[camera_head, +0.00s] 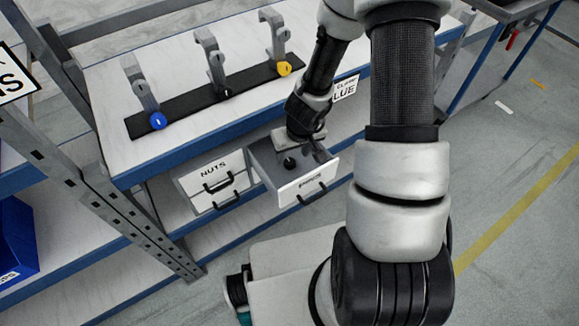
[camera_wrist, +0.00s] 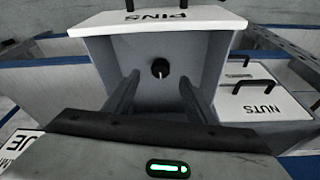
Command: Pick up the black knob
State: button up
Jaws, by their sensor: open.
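The black knob (camera_wrist: 160,68) lies inside the open PINS drawer (camera_wrist: 100,60), near the front panel and midway across. It has a pale mark or stem at its centre. In the head view the knob (camera_head: 289,162) shows as a small dark round shape in the drawer (camera_head: 264,172). My gripper (camera_wrist: 159,82) is open and empty, with its two fingers reaching down into the drawer. In the wrist view the fingers stand to the left and right of the knob, apart from it. The gripper (camera_head: 304,156) partly covers the drawer in the head view.
The closed NUTS drawer (camera_head: 217,172) is beside the open one, above another drawer. The bench (camera_head: 105,85) above carries a black bar with clamps, one with a blue knob (camera_head: 158,121), one with a yellow knob (camera_head: 284,69). The drawer walls stand close around my fingers.

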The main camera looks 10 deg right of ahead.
aim_at(290, 162)
jog(key=b+x, duration=0.2)
jog(key=x, duration=0.4)
jog(key=shift+a+f, duration=0.1)
jog(key=shift+f, duration=0.2)
jog(key=c, duration=1.1)
